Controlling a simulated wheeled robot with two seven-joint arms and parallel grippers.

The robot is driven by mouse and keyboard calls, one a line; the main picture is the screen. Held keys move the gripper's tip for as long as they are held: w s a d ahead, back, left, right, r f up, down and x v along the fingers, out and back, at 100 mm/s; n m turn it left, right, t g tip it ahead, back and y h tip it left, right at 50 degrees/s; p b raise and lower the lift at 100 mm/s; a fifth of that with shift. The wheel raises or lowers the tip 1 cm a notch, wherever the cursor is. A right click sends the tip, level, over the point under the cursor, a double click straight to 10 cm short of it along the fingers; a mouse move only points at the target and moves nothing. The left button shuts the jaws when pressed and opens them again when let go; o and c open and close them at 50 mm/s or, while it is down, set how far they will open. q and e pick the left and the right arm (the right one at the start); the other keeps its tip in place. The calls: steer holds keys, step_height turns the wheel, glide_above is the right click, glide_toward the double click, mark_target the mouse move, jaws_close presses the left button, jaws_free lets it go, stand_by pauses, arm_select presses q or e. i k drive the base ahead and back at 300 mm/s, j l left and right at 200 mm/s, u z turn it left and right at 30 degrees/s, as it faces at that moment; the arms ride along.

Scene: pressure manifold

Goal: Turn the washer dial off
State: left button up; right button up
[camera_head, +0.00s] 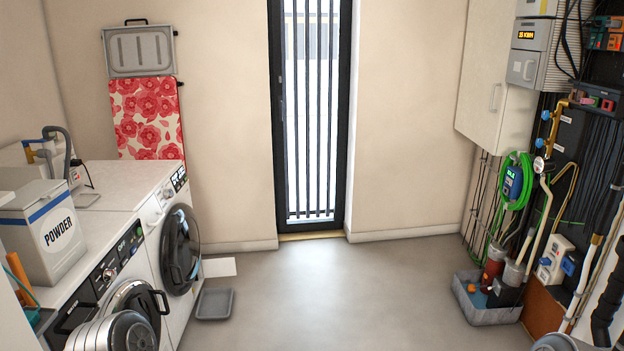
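Two white front-loading machines stand side by side along the left wall. The nearer machine (149,255) has a dark control panel with a round silver dial (108,275), small red marks and a panel label that seems to read OFF. Its dark round door is partly hidden at the bottom of the view. The farther machine (148,214) has a dark round door, a small pale knob (159,196) and a small dark display. I cannot tell for sure which one is the washer, or the dial's exact setting. Neither of my grippers is in view.
A grey POWDER box (45,236) stands on the nearer machine. A grey tray (215,304) lies on the floor beside the machines. Pipes, a green hose (515,190) and a grey tub (487,312) line the right wall. The middle floor is clear.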

mark_target(168, 194)
steer(key=i, duration=2.5)
steer(key=i+l+u, duration=0.1)
steer(key=i+u, duration=0.25)
steer(key=i, duration=0.2)
steer(key=i+l+u, duration=0.3)
steer(key=i, duration=0.2)
steer(key=i+l+u, duration=1.25)
steer(key=l, duration=0.2)
